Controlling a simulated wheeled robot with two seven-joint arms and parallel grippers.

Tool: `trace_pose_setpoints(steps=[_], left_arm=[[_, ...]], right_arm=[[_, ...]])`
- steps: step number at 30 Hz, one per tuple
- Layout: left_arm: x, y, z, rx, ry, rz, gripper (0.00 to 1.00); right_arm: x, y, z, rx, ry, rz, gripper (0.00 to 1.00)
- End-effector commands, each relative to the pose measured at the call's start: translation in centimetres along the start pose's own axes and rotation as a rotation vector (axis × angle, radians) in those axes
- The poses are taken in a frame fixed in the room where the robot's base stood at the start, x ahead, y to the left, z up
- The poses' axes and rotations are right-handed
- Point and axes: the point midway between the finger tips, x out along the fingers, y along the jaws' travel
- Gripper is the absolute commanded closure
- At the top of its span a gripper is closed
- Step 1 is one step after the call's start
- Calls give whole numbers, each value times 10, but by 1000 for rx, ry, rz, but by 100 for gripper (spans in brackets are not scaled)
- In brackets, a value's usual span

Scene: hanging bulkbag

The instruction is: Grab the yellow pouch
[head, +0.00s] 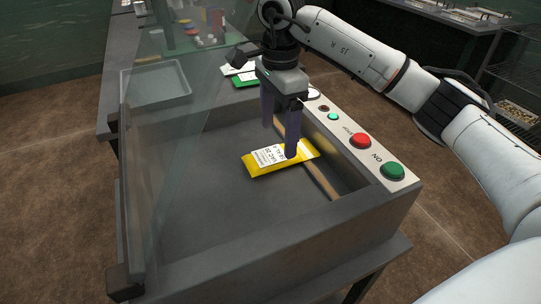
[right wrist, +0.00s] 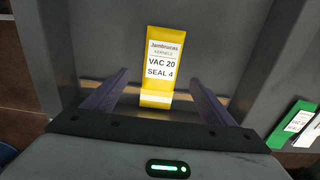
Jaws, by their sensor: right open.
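The yellow pouch (head: 262,168) with a white label lies in the grey open chamber, its right end across a tan bar (head: 318,178). In the right wrist view the pouch (right wrist: 166,41) reads "Jambrucas Kernels VAC 20 SEAL 4". My right gripper (head: 279,140) is open and points down over the pouch's bar end; one finger hides a little of it. In the right wrist view the fingers of the right gripper (right wrist: 159,78) stand on either side of the pouch's near end, with gaps on both sides. Whether the fingertips are at pouch height I cannot tell. My left gripper is out of view.
A control panel with a red button (head: 360,140) and a green button (head: 392,171) runs along the chamber's right edge. A clear raised lid (head: 160,120) stands at the left. A green pouch (head: 246,82) and a grey tray (head: 155,84) lie behind. The chamber's front floor is bare.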

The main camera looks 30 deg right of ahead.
Motion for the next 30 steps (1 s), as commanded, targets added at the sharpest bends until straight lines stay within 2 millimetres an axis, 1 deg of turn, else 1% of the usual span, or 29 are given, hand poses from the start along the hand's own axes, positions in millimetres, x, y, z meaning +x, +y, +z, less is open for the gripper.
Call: trace_pose_setpoints(steps=[5, 10, 13, 16, 22, 29, 30], left_arm=[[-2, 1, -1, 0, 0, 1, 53], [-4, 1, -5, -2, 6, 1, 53], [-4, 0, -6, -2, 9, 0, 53], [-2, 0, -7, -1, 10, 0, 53], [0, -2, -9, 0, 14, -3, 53], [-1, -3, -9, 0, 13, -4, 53], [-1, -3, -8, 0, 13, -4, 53]], right_arm=[[14, 0, 0, 0, 1, 2, 22], [40, 1, 2, -1, -1, 3, 22], [52, 0, 1, 0, 0, 1, 22], [57, 0, 2, 0, -1, -1, 22], [57, 0, 2, 1, 0, -2, 22], [57, 0, 1, 1, 0, -2, 61], [57, 0, 1, 1, 0, -2, 67]])
